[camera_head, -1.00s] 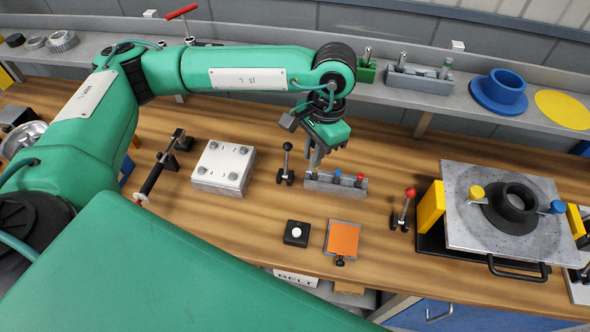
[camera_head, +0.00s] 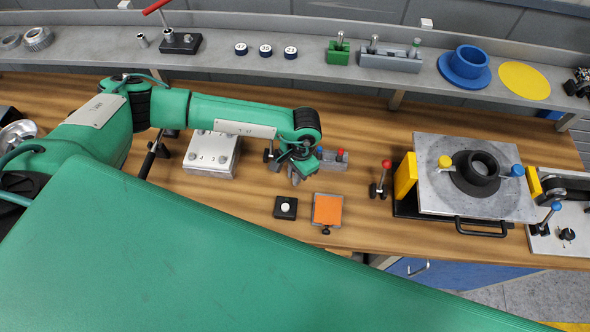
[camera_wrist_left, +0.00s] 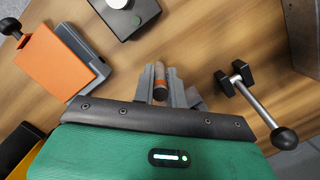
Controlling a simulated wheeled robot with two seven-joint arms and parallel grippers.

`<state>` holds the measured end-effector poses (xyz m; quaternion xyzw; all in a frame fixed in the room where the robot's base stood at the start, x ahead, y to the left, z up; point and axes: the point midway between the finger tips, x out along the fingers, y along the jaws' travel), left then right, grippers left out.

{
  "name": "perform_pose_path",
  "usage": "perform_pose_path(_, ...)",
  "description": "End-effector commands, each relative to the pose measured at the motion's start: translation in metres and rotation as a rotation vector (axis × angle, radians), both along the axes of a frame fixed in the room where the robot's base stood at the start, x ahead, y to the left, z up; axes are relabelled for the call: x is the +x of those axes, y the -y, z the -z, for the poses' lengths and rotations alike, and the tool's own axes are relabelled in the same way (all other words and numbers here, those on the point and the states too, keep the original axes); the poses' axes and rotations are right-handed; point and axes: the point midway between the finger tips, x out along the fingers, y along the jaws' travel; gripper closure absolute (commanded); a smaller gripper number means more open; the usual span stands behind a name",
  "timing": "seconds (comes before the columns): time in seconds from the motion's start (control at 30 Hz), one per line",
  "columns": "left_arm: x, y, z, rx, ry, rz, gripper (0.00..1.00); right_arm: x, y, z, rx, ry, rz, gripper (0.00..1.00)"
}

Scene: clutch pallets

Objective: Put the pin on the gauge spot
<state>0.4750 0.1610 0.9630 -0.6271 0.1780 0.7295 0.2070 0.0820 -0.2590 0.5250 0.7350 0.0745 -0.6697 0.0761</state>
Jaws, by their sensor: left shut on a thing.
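My left gripper (camera_head: 297,177) is shut on a pin, above the bench in front of the pin block. In the left wrist view the pin (camera_wrist_left: 160,78), a small grey cylinder with an orange-brown band, sits between the fingertips (camera_wrist_left: 161,88). The grey pin block (camera_head: 332,166) holds a red-topped pin (camera_head: 340,153) and a blue-topped pin (camera_head: 319,151), partly hidden by the gripper. An orange square plate (camera_head: 328,209) lies nearer the front edge; it also shows in the left wrist view (camera_wrist_left: 58,54). I cannot tell which surface is the gauge spot. My right gripper is not in view.
A black box with a white button (camera_head: 285,208) sits beside the orange plate. A red-knobbed lever (camera_head: 380,178) and a grey fixture plate (camera_head: 440,200) stand to the right. A black-knobbed lever (camera_wrist_left: 258,100) is close by in the left wrist view. A white block (camera_head: 211,155) lies left.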

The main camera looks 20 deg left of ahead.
Motion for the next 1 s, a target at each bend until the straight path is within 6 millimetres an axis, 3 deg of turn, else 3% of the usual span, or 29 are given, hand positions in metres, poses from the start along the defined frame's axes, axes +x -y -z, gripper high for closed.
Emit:
perform_pose_path(0.4,0.0,0.0,0.006,-0.001,0.001,0.0,1.0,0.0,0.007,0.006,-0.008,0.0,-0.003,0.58)
perform_pose_path(0.43,0.0,0.0,0.004,-0.001,0.001,0.0,0.83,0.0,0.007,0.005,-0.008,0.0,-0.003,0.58)
perform_pose_path(0.53,0.0,0.0,0.004,0.0,0.0,0.0,0.65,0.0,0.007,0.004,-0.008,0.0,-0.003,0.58)
perform_pose_path(0.93,0.0,0.0,-0.002,0.0,0.0,0.0,0.65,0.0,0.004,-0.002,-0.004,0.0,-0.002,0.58)
perform_pose_path(1.0,0.003,0.001,-0.005,-0.002,0.003,0.0,0.65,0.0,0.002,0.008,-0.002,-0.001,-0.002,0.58)
